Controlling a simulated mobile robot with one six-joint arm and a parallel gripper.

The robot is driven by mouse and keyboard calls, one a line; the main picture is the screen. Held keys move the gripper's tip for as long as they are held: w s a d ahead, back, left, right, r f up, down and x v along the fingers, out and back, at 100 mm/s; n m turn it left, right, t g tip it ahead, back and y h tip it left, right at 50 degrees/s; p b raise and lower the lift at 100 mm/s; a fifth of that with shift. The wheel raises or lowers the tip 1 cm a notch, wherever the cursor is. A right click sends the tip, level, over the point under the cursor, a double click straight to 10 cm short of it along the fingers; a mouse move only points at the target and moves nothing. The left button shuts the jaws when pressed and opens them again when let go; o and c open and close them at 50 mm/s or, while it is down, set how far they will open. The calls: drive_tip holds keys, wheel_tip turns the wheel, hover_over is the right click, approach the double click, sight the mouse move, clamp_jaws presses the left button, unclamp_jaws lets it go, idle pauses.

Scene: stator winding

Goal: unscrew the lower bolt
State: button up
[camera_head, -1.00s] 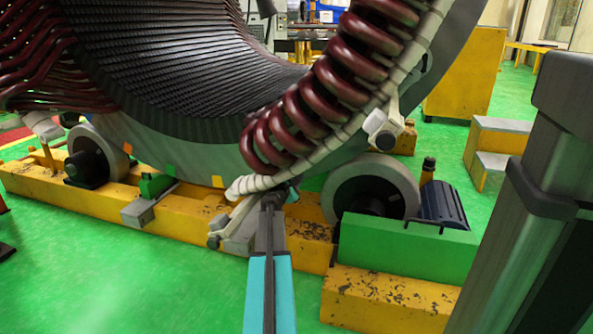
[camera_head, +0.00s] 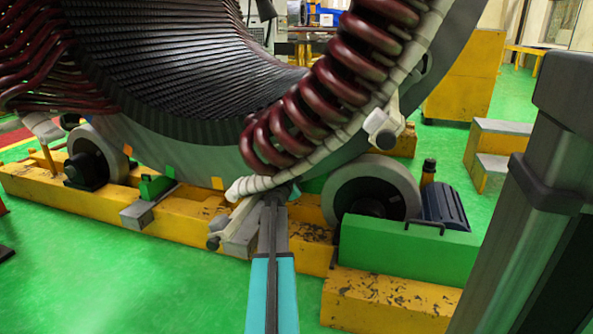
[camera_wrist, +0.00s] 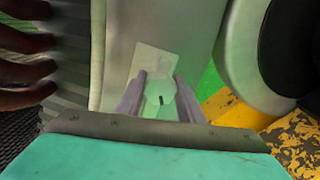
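My gripper (camera_head: 277,200) reaches the lower edge of the large stator, just below the dark red coils. In the wrist view, its two grey fingers (camera_wrist: 160,88) stand one on each side of a pale green bolt head (camera_wrist: 160,101). The bolt head has a small dark slot and sits in front of a pale plate on the stator's grey side. It nearly fills the space between the fingers, and I cannot tell whether both touch it. In the head view the gripper hides this bolt.
The dark red coils (camera_head: 310,115) bulge just above my gripper. A grey roller (camera_head: 371,192) and a green block (camera_head: 405,246) stand close on the right. The yellow base beam (camera_head: 180,219) runs below. The green floor (camera_head: 85,275) at front left is clear.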

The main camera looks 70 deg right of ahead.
drive_tip(key=shift+c, duration=1.1)
drive_tip(key=shift+n+p, duration=0.45)
drive_tip(key=shift+n, duration=0.35)
drive_tip(key=o, duration=1.1)
drive_tip(key=shift+c, duration=0.2)
drive_tip(key=shift+a, duration=0.2)
drive_tip(key=a+p, duration=0.3)
drive_tip(key=a, duration=1)
drive_tip(key=shift+s+a, duration=0.25)
drive_tip(key=shift+s, duration=0.15)
